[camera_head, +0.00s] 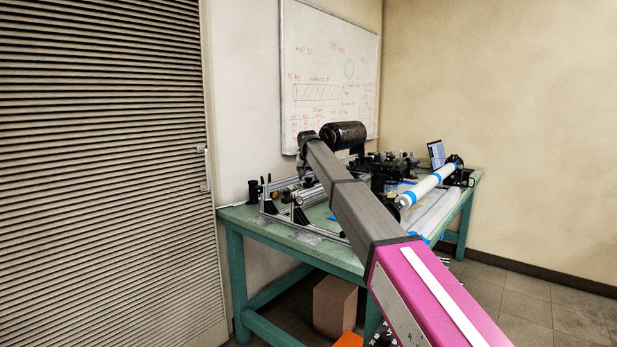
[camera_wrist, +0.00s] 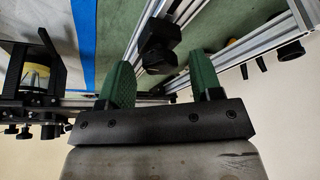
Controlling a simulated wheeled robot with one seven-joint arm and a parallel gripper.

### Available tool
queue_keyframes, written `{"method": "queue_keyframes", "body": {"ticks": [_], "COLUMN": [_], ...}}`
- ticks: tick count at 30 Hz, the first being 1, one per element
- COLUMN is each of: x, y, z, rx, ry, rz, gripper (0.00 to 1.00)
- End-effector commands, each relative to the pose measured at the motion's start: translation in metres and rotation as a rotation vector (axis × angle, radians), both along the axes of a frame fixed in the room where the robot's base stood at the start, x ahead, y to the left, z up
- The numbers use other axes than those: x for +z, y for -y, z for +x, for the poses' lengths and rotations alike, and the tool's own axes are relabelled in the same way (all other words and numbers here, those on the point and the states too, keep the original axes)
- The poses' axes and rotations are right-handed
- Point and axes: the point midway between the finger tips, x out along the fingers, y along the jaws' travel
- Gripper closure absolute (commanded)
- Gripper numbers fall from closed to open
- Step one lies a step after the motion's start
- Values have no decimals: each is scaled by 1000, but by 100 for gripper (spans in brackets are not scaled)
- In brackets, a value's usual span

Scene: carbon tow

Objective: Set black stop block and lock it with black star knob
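In the wrist view my gripper (camera_wrist: 162,68) shows two green fingers set wide apart, with nothing clamped between them. A black block-like part (camera_wrist: 158,42) sits at an aluminium rail, in the gap ahead of the fingers and apart from both. I cannot tell for sure whether it is the stop block or includes the star knob. A round black knob (camera_wrist: 290,51) shows at the rail on the right. In the head view my arm reaches over the green bench (camera_head: 262,226), and its fingers cannot be made out.
Aluminium rails (camera_wrist: 222,42) run close around the fingers. A black fixture with several small knobs (camera_wrist: 35,115) stands at the left.

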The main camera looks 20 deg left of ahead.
Motion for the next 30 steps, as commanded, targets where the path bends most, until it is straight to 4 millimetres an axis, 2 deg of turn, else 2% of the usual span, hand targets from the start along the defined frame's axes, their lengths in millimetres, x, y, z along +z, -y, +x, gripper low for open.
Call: {"method": "queue_keyframes", "body": {"ticks": [1, 4, 17, 30], "x": [0, 0, 0, 1], "y": [0, 0, 1, 3], "z": [0, 0, 0, 2], "rx": [0, 0, 57, 403], "ry": [0, 0, 0, 0], "rz": [0, 0, 0, 1], "gripper": [56, 89, 90, 90]}}
